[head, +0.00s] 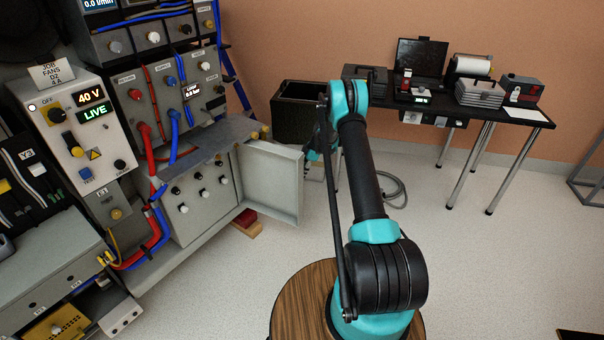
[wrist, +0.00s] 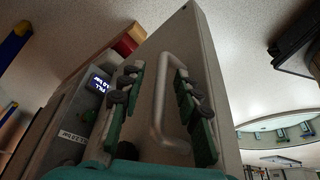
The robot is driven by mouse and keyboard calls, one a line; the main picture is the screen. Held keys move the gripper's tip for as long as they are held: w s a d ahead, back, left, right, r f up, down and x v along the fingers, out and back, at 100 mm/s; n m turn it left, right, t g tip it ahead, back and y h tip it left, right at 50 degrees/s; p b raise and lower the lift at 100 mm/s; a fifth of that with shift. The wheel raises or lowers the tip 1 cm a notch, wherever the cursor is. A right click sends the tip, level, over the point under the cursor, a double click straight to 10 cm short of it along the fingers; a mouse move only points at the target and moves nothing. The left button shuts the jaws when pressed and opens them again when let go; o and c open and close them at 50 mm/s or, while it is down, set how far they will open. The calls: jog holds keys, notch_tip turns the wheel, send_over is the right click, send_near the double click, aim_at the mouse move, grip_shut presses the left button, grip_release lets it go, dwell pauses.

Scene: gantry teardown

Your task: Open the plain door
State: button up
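The plain grey door (head: 272,185) stands swung out from the lower right of the grey cabinet (head: 205,195) in the head view. In the wrist view the door (wrist: 215,75) fills the middle, with a bare face and a pale bar handle (wrist: 157,105). My gripper (wrist: 160,100) is open, with its green, dark-padded fingers on either side of the handle. Gaps show between the fingers and the bar, so it is not clamped. In the head view my gripper (head: 316,150) is at the door's outer edge, partly hidden by my arm. The handle is hidden there.
A red block on wood (head: 245,222) lies on the floor under the door. A black bin (head: 297,110) stands behind it. A black table (head: 450,105) with equipment is at the back right. Red and blue hoses (head: 160,185) hang along the cabinet.

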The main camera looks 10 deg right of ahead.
jog(key=v, duration=1.2)
jog(key=shift+r, duration=0.1)
